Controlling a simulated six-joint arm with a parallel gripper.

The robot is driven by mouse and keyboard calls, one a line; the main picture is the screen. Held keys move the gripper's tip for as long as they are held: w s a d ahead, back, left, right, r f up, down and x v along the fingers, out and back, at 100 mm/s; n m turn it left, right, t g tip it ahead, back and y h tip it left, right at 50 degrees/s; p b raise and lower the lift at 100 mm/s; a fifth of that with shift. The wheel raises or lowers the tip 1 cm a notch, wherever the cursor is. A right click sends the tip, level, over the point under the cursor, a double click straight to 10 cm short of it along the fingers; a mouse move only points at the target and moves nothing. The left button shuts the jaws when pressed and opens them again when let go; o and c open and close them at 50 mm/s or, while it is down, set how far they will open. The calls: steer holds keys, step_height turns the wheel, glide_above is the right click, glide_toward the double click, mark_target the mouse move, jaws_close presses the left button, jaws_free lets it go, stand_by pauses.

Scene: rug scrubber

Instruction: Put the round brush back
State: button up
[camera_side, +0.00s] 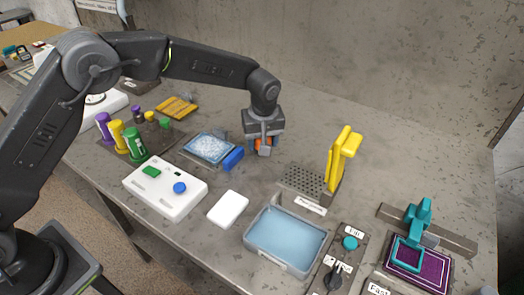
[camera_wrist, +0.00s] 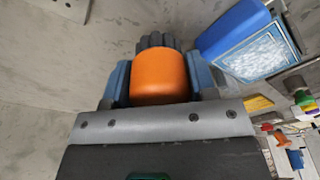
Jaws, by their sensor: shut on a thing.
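The round brush shows in the wrist view as an orange cylinder (camera_wrist: 160,78) with a dark grey ribbed end behind it. My gripper (camera_wrist: 160,82) is shut on it, with a blue finger pad on each side. In the side view my gripper (camera_side: 264,147) hangs over the middle of the table, right of the blue block, and a bit of orange (camera_side: 258,143) shows between its fingers. The rest of the brush is hidden there. I cannot tell whether it touches the table.
A blue block (camera_side: 233,159) and a speckled blue-white tray (camera_side: 209,148) lie left of my gripper. A perforated grey rack (camera_side: 302,181) with upright yellow tools (camera_side: 341,160) stands to the right. A water-filled tub (camera_side: 286,239) is in front. The table behind my gripper is clear.

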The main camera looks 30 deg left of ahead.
steer(key=shift+f, duration=2)
steer(key=o, duration=0.9)
steer(key=shift+f, duration=0.15)
steer(key=shift+c, duration=0.2)
